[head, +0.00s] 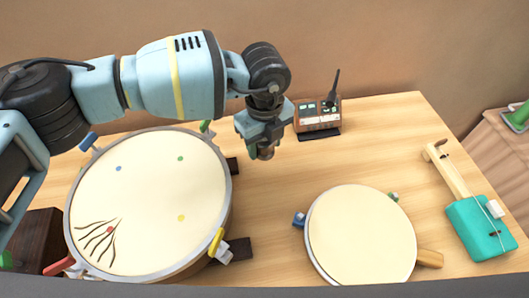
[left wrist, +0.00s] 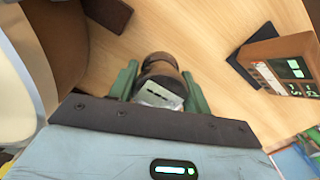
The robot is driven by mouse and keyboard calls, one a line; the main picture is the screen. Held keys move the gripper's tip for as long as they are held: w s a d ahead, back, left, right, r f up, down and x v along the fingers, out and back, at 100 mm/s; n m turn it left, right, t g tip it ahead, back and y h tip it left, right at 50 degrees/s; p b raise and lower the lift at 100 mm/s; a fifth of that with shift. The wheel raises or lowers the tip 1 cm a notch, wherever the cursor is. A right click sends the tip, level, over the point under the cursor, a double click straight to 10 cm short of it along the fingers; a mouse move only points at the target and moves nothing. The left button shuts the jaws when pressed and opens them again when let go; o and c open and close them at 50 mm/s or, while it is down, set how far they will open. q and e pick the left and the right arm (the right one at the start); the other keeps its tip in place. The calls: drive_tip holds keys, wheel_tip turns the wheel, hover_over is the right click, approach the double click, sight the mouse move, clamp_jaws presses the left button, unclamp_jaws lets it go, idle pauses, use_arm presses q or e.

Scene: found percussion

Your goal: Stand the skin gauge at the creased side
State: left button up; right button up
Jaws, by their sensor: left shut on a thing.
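My left gripper (head: 264,143) is above the table, just right of the large drum (head: 150,200). It is shut on the skin gauge (head: 266,154), a small brown cylinder. In the left wrist view the gauge (left wrist: 162,72) sits between the green fingers, with a pale, dark-marked part towards the camera. The large drum has a cream skin with blue, green, yellow and red dots. Dark crease lines (head: 100,238) fan out around the red dot at its lower left. The gauge is apart from the drum skin. My right gripper is not in view.
A smaller drum (head: 360,238) stands front right. A box with an antenna (head: 318,116) stands at the back. A teal stringed instrument (head: 480,228) lies at the right. Coloured clamps, including a yellow one (head: 216,242), ring the large drum.

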use_arm(q)
drive_tip(key=shift+r, duration=1.9)
drive_tip(key=shift+d, duration=0.1)
